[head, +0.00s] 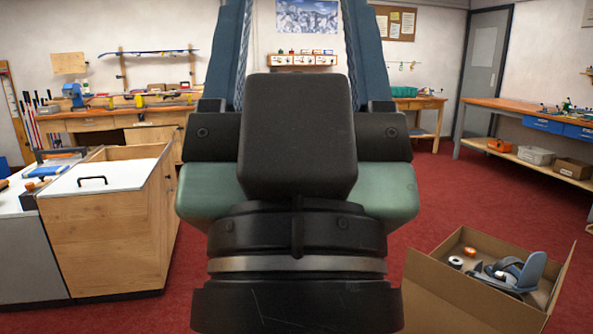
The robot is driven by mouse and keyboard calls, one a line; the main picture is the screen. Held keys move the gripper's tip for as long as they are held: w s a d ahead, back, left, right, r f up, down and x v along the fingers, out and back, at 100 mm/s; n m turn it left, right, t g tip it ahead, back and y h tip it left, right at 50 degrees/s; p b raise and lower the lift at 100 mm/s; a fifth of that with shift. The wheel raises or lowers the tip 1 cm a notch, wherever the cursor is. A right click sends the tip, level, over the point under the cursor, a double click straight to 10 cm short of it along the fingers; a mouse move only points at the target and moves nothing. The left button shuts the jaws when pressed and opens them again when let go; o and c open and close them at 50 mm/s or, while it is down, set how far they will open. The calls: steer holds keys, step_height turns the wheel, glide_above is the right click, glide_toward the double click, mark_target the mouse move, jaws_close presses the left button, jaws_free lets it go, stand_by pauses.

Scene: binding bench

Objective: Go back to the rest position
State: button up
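My gripper (296,40) fills the middle of the head view, seen close up from behind. Its two blue fingers stand wide apart and run up past the top edge, so their tips are out of view. The back wall shows through the gap, and I see nothing held in the visible part. My gripper hides the middle of the room behind it. No rest position is marked in view.
A wooden cabinet (110,230) with a white lid stands close on the left. An open cardboard box (440,292) with a binding and tape rolls lies at lower right. Workbenches line the back and the right wall (515,106).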

step_height(320, 180, up, 25)
steer(key=p, duration=2.3)
steer(key=shift+r, duration=0.15)
